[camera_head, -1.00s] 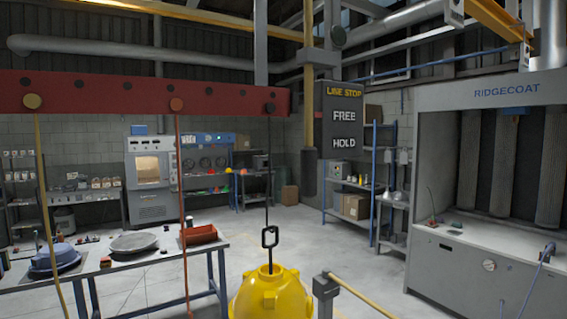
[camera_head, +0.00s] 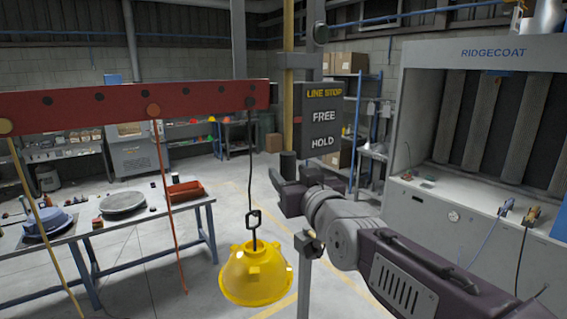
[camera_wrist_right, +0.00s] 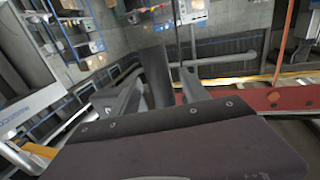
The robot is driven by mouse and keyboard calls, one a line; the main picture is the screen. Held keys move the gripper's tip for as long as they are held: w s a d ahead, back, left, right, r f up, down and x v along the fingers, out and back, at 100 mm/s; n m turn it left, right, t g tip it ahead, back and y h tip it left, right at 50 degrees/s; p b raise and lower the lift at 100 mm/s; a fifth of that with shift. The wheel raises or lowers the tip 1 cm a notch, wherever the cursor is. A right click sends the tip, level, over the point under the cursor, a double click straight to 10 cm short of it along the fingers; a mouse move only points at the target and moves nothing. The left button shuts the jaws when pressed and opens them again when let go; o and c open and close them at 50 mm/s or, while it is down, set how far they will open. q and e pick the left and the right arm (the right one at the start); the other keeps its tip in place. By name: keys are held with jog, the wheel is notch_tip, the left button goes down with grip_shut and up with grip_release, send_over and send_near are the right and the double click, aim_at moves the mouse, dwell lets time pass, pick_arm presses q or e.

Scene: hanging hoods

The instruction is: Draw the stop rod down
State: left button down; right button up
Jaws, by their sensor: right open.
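The stop rod (camera_head: 288,60) is a yellow vertical bar left of the dark LINE STOP sign (camera_head: 322,120), which reads FREE above HOLD. Its black grip (camera_head: 288,163) hangs at the lower end, partly hidden by my right gripper. My right gripper (camera_head: 279,181) is open at the height of the grip's lower part. In the right wrist view, a dark piece (camera_wrist_right: 157,75) shows between the spread fingers; it looks like the grip, but contact cannot be told. My left gripper is out of view.
A yellow hood (camera_head: 256,277) hangs by a black hook from the red beam (camera_head: 110,106). A grey post (camera_head: 306,275) stands below my right arm. A worktable (camera_head: 130,229) is at left, the RIDGECOAT booth (camera_head: 435,205) at right.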

jog(key=p+x, duration=0.2)
jog(key=x, duration=0.2)
jog(key=shift+w+a+r, duration=0.1)
jog(key=shift+a+r, duration=0.05)
jog(key=shift+w, duration=0.45)
jog(key=shift+s, duration=0.15)
jog(key=shift+c, duration=0.5)
jog(key=shift+s, duration=0.1)
jog(key=c, duration=1)
grip_shut()
jog(key=shift+f, duration=0.3)
